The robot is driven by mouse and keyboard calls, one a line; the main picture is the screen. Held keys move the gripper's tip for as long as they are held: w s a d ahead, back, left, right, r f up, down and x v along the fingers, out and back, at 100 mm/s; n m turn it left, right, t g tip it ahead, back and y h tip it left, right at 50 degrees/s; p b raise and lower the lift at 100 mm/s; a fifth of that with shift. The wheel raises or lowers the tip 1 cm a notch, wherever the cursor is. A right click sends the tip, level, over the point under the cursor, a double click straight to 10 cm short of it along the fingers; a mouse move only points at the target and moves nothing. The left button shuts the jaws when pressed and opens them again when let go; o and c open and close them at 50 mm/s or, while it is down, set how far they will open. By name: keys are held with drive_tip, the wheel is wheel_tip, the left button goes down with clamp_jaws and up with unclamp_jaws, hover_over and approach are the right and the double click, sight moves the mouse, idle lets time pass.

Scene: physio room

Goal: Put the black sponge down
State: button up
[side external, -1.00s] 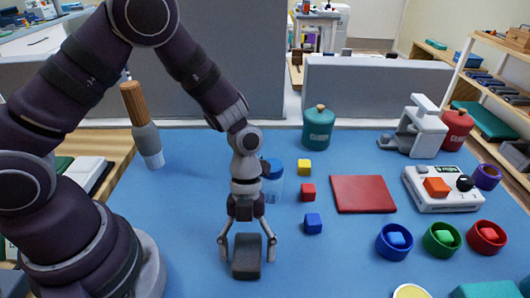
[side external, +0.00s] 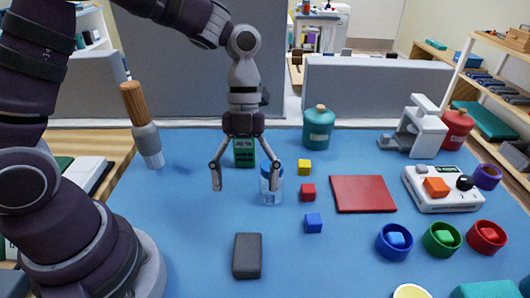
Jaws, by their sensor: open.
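The black sponge (side external: 247,256) is a dark grey block lying on the blue table mat (side external: 190,225), near the front and left of the middle. My gripper (side external: 246,188) is open and empty. It is raised above and behind the sponge, apart from it, with its fingers spread in front of a green box and beside a clear jar.
The green box (side external: 244,153) and the jar (side external: 266,190) are partly hidden by my gripper. Yellow (side external: 304,167), red (side external: 308,192) and blue cubes (side external: 313,223) stand to the right, by a red square (side external: 363,194). Mat around the sponge is clear.

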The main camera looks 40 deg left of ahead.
drive_tip(key=s+a+r+n+t+y, duration=0.1)
drive_tip(key=a+r+n+t, duration=0.3)
drive_tip(key=n, duration=0.9)
drive_tip(key=s+a+r+n+t+y, duration=0.2)
drive_tip(key=s+a+r+n+t, duration=0.1)
drive_tip(key=n, duration=1)
wheel_tip(320, 180, up, 2)
drive_tip(key=shift+s+a+r+n+t, duration=0.1)
drive_tip(key=shift+s+a+n+t, duration=0.3)
drive_tip(key=shift+s+t, duration=0.4)
